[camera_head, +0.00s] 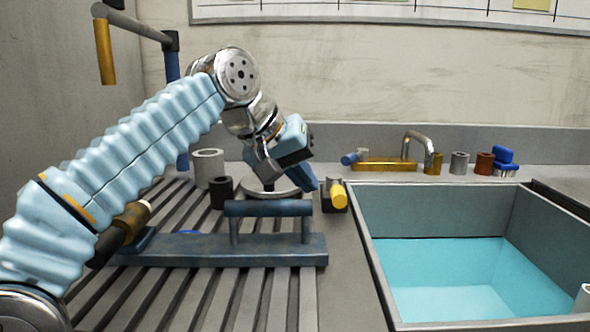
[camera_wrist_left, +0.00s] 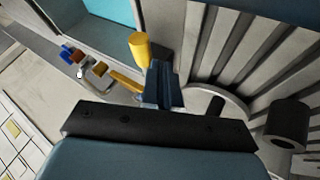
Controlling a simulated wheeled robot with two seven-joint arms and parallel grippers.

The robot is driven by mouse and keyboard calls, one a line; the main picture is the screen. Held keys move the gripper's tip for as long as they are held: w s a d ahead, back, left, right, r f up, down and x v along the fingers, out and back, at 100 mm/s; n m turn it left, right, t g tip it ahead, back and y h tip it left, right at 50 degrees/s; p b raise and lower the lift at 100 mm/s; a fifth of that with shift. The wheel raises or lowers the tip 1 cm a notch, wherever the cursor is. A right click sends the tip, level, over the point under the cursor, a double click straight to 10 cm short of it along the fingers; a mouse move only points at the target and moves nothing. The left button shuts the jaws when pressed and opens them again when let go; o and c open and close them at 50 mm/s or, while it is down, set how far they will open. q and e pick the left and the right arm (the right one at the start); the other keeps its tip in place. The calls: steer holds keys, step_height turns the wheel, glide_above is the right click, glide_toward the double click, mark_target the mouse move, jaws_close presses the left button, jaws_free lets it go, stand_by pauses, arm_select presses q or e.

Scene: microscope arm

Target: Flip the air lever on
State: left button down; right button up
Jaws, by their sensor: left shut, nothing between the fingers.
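A short yellow lever (camera_head: 338,194) on a small dark block stands on the counter between the slatted board and the sink. I take it for the air lever; no label can be read. In the left wrist view the yellow lever (camera_wrist_left: 139,52) is just beside the fingertips. My left gripper (camera_head: 308,181) points down, just left of the lever, with its blue fingers together and empty. The fingers also show in the left wrist view (camera_wrist_left: 160,80). I cannot tell whether they touch the lever. My right gripper is not in view.
A sink basin (camera_head: 380,300) with blue water lies at the right. A blue-grey handled bar (camera_head: 220,248) lies in front of the gripper. Grey (camera_head: 208,168) and black (camera_head: 221,193) cylinders stand left of it. A brass tap (camera_head: 385,164) and small cups line the back.

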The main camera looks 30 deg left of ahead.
mark_target(337, 191)
arm_select(q)
steer(key=shift+x, duration=2.05)
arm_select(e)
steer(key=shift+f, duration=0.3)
arm_select(q)
steer(key=shift+d, duration=0.1)
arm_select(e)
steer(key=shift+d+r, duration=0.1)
